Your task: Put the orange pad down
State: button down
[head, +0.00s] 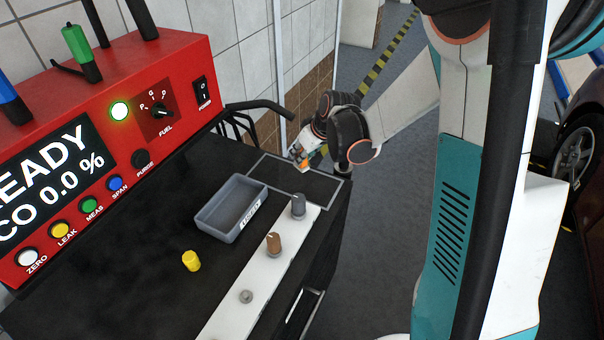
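My gripper (300,158) is at the far right end of the black bench top, at or just above a rectangle outlined in pale lines (332,203). A small orange patch (304,167) shows at its fingertips, beside pale and dark parts. It may be the orange pad, but it is too small to make out its shape. My wrist and arm come in from the right and hide part of the gripper. I cannot tell whether the fingers are closed on the orange patch or whether it touches the bench.
A grey labelled bin (232,208) stands left of the outlined rectangle. A white strip (258,285) carries a grey knob (298,206), a brown knob (273,243) and a small metal stud (246,296). A yellow cap (191,261) lies nearby. A red analyser (120,130) stands at the back left.

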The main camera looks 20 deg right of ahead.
aim_at(305, 165)
jog(key=shift+f+b, duration=0.95)
jog(key=shift+f, duration=2.1)
jog(key=shift+f, duration=0.1)
jog(key=c, duration=1.4)
grip_release()
jog(key=shift+s+r, duration=0.1)
jog(key=shift+r, duration=0.2)
jog(key=p+v, duration=0.4)
jog(key=v, duration=0.7)
jog(key=shift+s+r, duration=0.2)
jog(key=shift+r, duration=0.1)
